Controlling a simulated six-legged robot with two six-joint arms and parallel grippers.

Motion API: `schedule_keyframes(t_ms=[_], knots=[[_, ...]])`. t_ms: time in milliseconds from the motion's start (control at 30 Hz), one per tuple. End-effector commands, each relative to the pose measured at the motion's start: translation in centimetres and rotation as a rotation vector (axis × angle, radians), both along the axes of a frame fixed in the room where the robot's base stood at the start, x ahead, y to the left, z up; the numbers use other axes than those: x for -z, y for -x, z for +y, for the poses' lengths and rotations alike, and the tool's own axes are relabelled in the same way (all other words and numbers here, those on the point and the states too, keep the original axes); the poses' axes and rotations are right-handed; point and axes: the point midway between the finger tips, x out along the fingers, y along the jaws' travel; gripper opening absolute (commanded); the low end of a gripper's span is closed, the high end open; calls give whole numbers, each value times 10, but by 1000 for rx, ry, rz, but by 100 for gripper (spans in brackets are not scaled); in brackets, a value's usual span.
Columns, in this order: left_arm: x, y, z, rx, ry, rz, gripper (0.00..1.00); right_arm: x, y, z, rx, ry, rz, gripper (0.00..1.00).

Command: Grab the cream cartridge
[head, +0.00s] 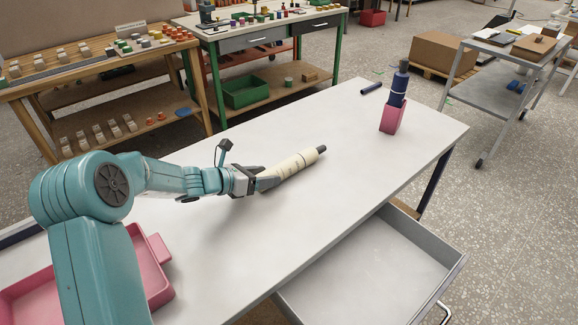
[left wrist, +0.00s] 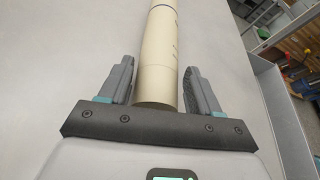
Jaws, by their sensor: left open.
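The cream cartridge (head: 293,167) lies on the light grey table (head: 330,215), with a dark tip at its far end. My left gripper (head: 266,183) is open at the near end of the cartridge. In the left wrist view, the cartridge (left wrist: 160,60) runs away from me between the two grey fingers of the gripper (left wrist: 158,85). A gap shows on each side, wider on the left. The fingers do not press on it. My right gripper is not in view.
A dark blue cartridge (head: 398,90) stands in a pink holder (head: 391,118) at the far right. A short dark tube (head: 371,88) lies near the back edge. A pink tray (head: 150,270) is at lower left. An open drawer (head: 370,275) juts out in front.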

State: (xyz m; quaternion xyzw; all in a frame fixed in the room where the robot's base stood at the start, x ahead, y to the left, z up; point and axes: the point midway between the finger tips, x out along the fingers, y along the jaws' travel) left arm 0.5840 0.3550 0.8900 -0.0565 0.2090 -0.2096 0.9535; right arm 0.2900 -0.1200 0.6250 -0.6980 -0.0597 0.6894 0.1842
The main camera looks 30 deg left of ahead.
Motion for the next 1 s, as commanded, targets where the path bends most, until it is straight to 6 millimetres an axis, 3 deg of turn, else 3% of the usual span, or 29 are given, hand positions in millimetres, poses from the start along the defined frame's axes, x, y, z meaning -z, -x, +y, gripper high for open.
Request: schedule_keyframes(t_ms=[133, 367, 400, 567, 833, 1000], knots=[[7, -16, -7, 0, -1, 0, 63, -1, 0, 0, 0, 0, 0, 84], [8, -18, -7, -1, 0, 0, 63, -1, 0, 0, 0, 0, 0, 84], [8, -18, -7, -1, 0, 0, 60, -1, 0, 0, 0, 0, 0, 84], [8, -18, -7, -1, 0, 0, 8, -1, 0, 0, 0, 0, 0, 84], [3, -18, -7, -1, 0, -3, 8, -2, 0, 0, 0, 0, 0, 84], [-24, -19, -7, -1, -3, -8, 8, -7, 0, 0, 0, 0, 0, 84]])
